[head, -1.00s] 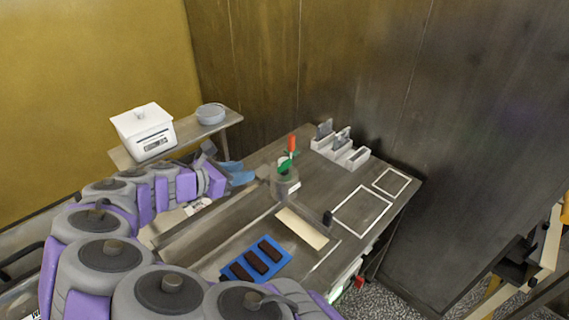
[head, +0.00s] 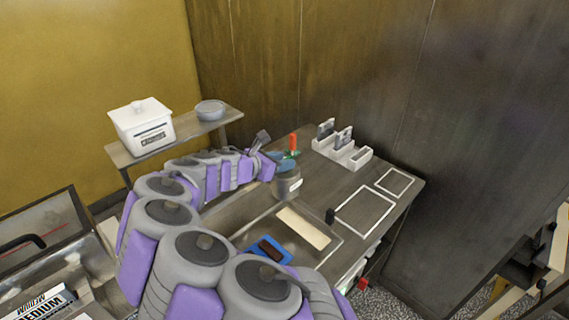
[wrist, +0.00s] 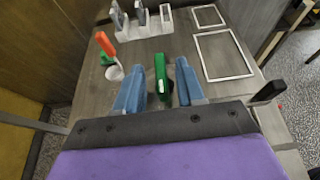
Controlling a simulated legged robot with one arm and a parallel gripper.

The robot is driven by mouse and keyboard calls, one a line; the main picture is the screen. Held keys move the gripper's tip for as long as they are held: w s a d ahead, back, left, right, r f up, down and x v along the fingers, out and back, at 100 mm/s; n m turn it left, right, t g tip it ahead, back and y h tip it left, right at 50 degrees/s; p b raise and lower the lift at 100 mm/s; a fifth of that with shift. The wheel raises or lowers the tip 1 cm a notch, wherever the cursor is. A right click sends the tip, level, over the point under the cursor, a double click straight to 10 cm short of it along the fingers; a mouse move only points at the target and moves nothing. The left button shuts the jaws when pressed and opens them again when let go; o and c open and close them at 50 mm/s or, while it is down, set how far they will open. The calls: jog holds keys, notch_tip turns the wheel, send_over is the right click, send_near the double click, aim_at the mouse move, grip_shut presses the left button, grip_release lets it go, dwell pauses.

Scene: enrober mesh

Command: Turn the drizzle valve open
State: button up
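The drizzle valve shows as a green handle (wrist: 160,75) between my fingers in the wrist view. In the head view it is mostly hidden by my gripper, above the grey pot (head: 287,187) on the bench. My gripper (wrist: 158,92) has its two blue fingers spread, one on each side of the green handle, with a visible gap on both sides. In the head view my gripper (head: 284,162) reaches over the top of the pot from the left.
Two white outlines (head: 365,211) mark clear bench at right. A blue tray (head: 272,249) with dark bars lies in front.

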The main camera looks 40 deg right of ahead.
jog(key=shift+x, duration=0.95)
jog(key=shift+r, duration=0.1)
grip_shut()
